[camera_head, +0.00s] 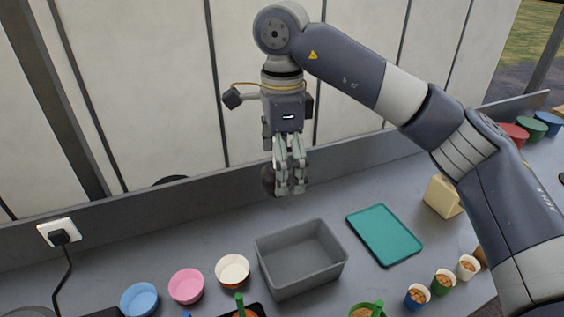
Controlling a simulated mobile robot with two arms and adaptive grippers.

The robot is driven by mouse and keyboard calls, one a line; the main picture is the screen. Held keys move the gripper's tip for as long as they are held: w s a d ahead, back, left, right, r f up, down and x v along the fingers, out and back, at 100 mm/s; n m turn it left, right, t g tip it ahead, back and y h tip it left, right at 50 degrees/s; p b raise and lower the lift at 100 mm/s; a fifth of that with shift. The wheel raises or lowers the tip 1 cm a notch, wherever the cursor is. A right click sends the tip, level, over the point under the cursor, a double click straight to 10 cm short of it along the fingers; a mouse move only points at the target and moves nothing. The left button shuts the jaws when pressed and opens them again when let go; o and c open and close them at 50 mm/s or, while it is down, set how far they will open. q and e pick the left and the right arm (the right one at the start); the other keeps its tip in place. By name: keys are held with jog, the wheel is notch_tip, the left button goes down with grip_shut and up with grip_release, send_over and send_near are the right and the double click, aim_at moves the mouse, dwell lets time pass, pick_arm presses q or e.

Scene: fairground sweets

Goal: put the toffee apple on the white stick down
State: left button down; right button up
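My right gripper (290,190) hangs from the arm that comes in from the right, fingers pointing down, above the back of the counter. Its fingers are close together. A dark, reddish-brown round thing, which looks like the toffee apple (268,180), shows at the left of the fingertips and partly behind them. It appears held, clear of the grey bin. A pale strip between the fingers may be its white stick; the fingers hide most of it. My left gripper is not in view.
An empty grey bin (262,255) stands in front of the gripper, with a flat teal tray (384,234) to its right. Blue (139,299), pink (186,286) and white (233,270) bowls stand left. Several filled cups (443,282) are at front right.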

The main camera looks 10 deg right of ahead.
jog(key=shift+r, duration=0.2)
grip_shut()
dwell(0.4)
jog(key=shift+f, duration=0.1)
jog(key=s+d+f+n, duration=0.8)
jog(key=f+n, duration=0.5)
jog(key=n, duration=0.5)
jog(key=s, duration=0.2)
jog(key=shift+s+d+b, duration=0.35)
jog(key=shift+b, duration=0.05)
